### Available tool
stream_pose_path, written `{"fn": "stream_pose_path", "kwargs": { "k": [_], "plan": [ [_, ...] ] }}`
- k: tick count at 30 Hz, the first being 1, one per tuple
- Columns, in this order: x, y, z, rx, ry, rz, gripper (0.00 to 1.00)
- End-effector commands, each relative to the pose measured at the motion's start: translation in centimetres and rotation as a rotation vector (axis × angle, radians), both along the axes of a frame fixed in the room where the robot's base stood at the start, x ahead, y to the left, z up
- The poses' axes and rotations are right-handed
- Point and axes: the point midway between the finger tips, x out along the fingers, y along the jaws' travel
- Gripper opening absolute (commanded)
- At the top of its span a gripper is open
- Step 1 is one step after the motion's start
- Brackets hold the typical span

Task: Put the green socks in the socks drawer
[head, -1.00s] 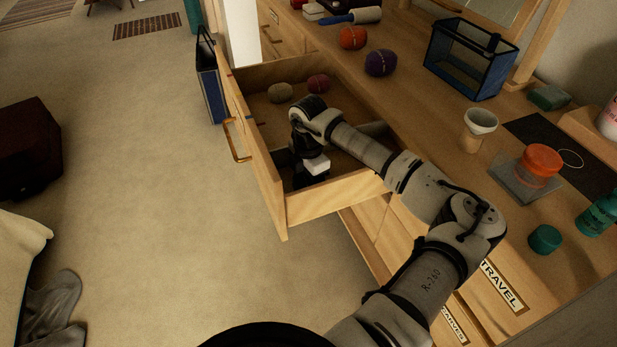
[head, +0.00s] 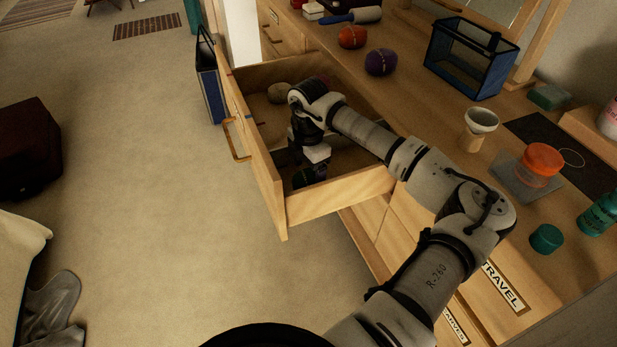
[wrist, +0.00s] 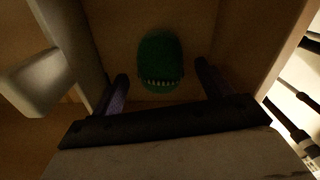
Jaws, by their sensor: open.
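The green socks (wrist: 160,62), a rolled ball with a light toothed band, lie on the floor of the open drawer in the wrist view. My gripper (wrist: 162,72) is open, its two fingers apart to either side of the socks in that view, with no visible contact. In the head view my gripper (head: 309,176) points down inside the near compartment of the drawer (head: 335,199). The green socks cannot be made out there, behind or below my gripper. No label shows on this drawer.
A beige sock ball (head: 280,93) and a partly hidden red one lie in the drawer's far compartment. Orange (head: 352,37) and purple (head: 381,62) balls, a blue-framed glass box (head: 470,58) and a cup (head: 478,130) stand on the dresser top. The drawer walls closely surround my gripper.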

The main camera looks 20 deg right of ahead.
Motion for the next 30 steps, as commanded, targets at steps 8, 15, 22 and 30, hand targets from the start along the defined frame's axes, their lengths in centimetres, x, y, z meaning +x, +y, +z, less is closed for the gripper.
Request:
{"fn": "stream_pose_path", "kwargs": {
  "k": [8, 15, 22, 30],
  "plan": [
    [0.0, 0.0, 5.8, -0.003, -0.001, 0.001, 0.78],
    [0.0, 0.0, 8.1, -0.001, 0.001, 0.0, 0.78],
    [0.0, 0.0, 8.3, 0.0, 0.001, 0.0, 0.78],
    [0.0, 0.0, 8.3, 0.0, 0.001, 0.0, 0.78]
  ]
}}
